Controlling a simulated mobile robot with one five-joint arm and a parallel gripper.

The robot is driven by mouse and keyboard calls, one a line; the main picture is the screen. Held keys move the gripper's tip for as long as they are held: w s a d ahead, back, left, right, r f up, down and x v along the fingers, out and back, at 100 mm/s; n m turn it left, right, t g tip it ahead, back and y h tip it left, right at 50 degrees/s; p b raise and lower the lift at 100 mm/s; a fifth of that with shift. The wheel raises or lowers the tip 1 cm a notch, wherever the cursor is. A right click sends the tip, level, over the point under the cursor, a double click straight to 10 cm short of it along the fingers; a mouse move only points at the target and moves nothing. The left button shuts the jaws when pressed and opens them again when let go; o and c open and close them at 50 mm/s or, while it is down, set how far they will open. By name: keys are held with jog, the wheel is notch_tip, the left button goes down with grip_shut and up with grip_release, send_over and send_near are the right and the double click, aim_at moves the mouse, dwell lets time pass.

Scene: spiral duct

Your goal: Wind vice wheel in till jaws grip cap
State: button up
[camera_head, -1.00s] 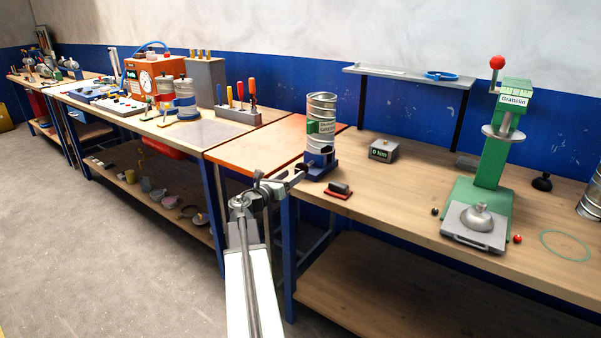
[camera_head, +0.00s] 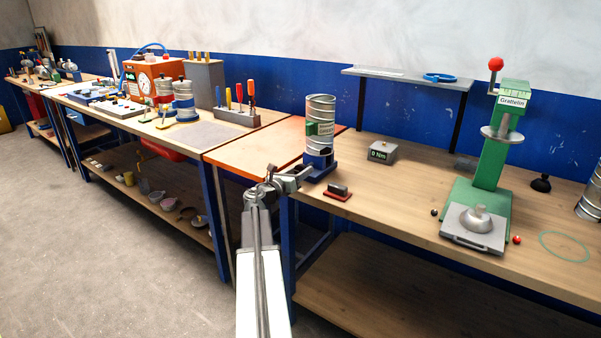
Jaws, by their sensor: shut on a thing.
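The blue vice (camera_head: 321,166) stands at the left end of the right workbench. A spiral metal duct piece (camera_head: 320,112) with a green label band stands upright in it. My gripper (camera_head: 302,174) is at the left side of the vice, shut on what seems to be the vice wheel. The wheel itself is hidden behind my gripper or too small to make out. The cap cannot be told apart from the lower end of the duct, and whether the jaws touch it is not visible.
A red-based block (camera_head: 338,191) lies just in front of the vice. A grey box reading "0 Nm" (camera_head: 382,151) is to its right. A green press (camera_head: 490,160) stands further right on the workbench (camera_head: 400,200). An orange-topped table (camera_head: 255,150) adjoins on the left.

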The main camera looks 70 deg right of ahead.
jog(key=shift+m, duration=0.3)
jog(key=shift+d+r+m, duration=0.1)
jog(key=shift+m, duration=2.4)
jog(key=o, duration=1.1)
jog(key=shift+c, duration=0.2)
